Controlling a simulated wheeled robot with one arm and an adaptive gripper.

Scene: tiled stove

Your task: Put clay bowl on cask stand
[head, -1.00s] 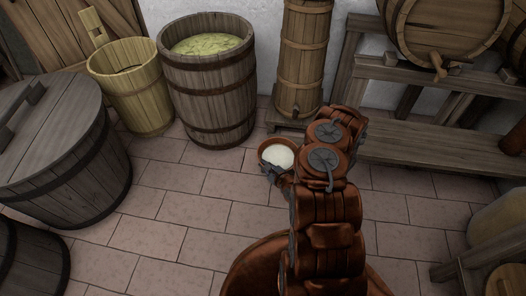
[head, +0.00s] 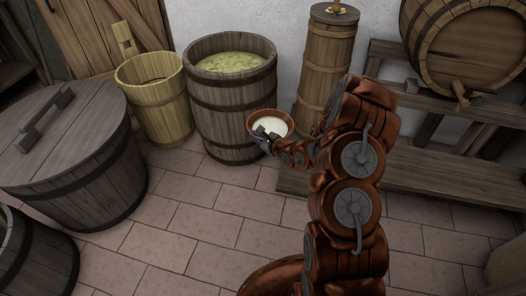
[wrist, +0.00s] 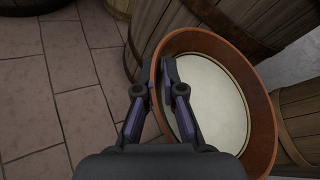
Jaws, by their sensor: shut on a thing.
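The clay bowl (head: 250,121) is reddish-brown with a pale filling. It is held in the air, in front of the cabbage-like green tub in the head view. My gripper (head: 264,137) is shut on the bowl's near left rim. In the wrist view my gripper's fingers (wrist: 160,78) straddle the rim of the bowl (wrist: 263,130), which looks roughly level. The cask stand (head: 430,178) is a grey wooden rack at the right, with a low shelf and a raised beam. A large cask (head: 470,45) lies on its upper part.
An open tub with green contents (head: 232,100) stands behind the bowl. A tall narrow wooden churn (head: 325,70) stands between it and the stand. A yellow bucket (head: 155,105) and a lidded vat (head: 70,150) are at left. The tiled floor (head: 190,235) is clear in front.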

